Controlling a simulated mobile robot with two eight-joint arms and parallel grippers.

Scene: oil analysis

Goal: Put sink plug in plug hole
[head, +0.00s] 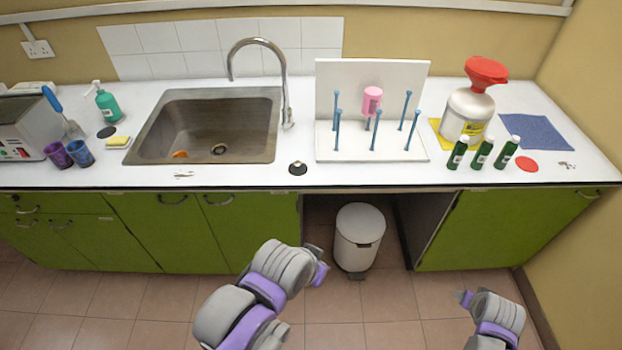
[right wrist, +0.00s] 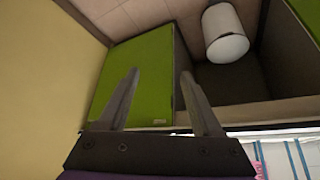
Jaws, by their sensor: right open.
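The sink plug (head: 298,168), small and dark, lies on the white counter just right of the sink. The sink (head: 250,150) is a brown-grey basin, and its round plug hole (head: 219,149) is uncovered in the basin floor. My left gripper (head: 319,263) is below and in front of the counter edge, apart from the plug; its fingers are too unclear to judge. My right gripper (head: 462,297) is low at the right, far from the plug. In the right wrist view, its two fingers (right wrist: 165,97) are spread with nothing between them.
An orange item (head: 180,154) lies in the sink. A white peg rack (head: 330,155) stands right of the plug, with several green bottles (head: 482,153) beyond. A bin (head: 359,238) stands under the counter. The counter edge lies between the grippers and the plug.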

